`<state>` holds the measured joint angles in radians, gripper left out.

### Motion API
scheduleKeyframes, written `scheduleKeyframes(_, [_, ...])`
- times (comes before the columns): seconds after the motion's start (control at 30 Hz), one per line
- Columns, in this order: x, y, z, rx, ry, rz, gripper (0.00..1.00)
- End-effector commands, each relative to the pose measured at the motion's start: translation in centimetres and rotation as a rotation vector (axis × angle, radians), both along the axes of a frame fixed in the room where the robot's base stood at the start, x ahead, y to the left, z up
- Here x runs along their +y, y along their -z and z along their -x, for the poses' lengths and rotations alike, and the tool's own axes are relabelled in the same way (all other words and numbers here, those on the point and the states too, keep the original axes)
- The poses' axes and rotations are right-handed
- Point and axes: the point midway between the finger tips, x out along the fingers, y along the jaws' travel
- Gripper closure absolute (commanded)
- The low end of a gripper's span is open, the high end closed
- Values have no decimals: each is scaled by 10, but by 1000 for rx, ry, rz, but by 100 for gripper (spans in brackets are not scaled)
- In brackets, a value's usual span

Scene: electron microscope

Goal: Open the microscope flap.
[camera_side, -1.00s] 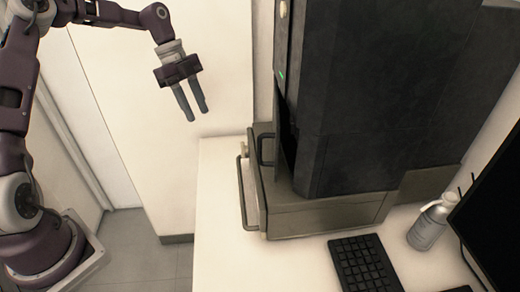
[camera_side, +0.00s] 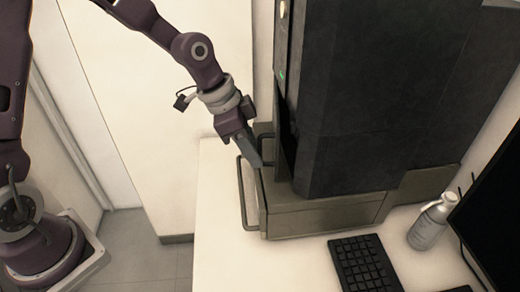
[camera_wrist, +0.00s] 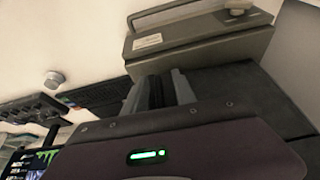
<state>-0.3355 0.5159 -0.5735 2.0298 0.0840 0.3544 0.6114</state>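The microscope has a tall dark housing (camera_side: 375,100) on a grey-brown base (camera_side: 325,215). A large bar handle (camera_side: 242,195) stands out from the base's left end, and a smaller handle (camera_side: 264,138) sits behind it. I cannot tell for sure which part is the flap. My gripper (camera_side: 257,160) is at the base's left end, close to the smaller handle, pointing down and right. The wrist view shows its two fingers (camera_wrist: 160,90) apart, with a dark strip between them. A bar handle (camera_wrist: 165,12) shows beyond them. Contact is unclear.
The white table (camera_side: 215,255) is clear at the front left. A keyboard (camera_side: 365,263), a grey bottle (camera_side: 428,224) and a monitor (camera_side: 492,220) stand at the right. The wall (camera_side: 160,120) is behind my arm.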

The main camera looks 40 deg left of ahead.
Motion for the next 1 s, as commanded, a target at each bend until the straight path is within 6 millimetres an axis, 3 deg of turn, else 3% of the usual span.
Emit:
scheduleKeyframes(0.2, [-14,0,-7,0,-75,0,68])
scheduleKeyframes(0.5, [-14,0,-8,0,-85,-1,68])
scheduleKeyframes(0.63, [-3,-18,5,-12,-118,-38,68])
scheduleKeyframes(0.77, [31,-70,52,-44,-265,-120,68])
scheduleKeyframes(0.9, [67,-119,131,-82,-508,-127,68])
scheduleKeyframes(1.0, [83,-134,184,-96,-657,-74,68])
